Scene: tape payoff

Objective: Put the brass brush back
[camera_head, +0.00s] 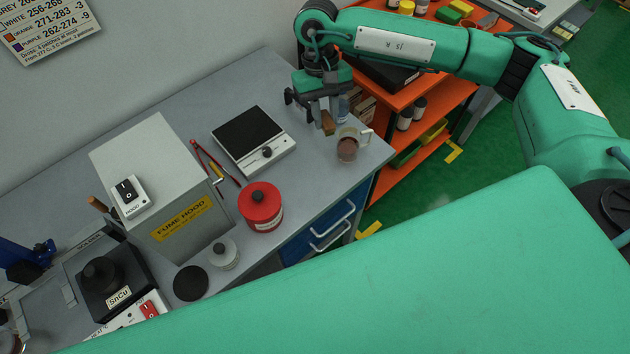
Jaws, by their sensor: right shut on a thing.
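My right gripper (325,112) hangs over the right end of the grey bench, fingers pointing down. It is shut on a small brown wooden piece (328,124), which looks like part of the brass brush; the fingers hide the rest and no bristles can be made out. A clear glass mug (347,147) with brownish contents stands just to the right of and below the held piece. I cannot tell whether the two touch. My left gripper is not in view.
A balance-like device (252,140) and red pliers (214,165) lie left of the gripper. A red canister (260,208), a grey fume hood (150,175) and a black SnCu pot (103,278) stand further left. An orange shelf (440,90) with bottles stands behind right.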

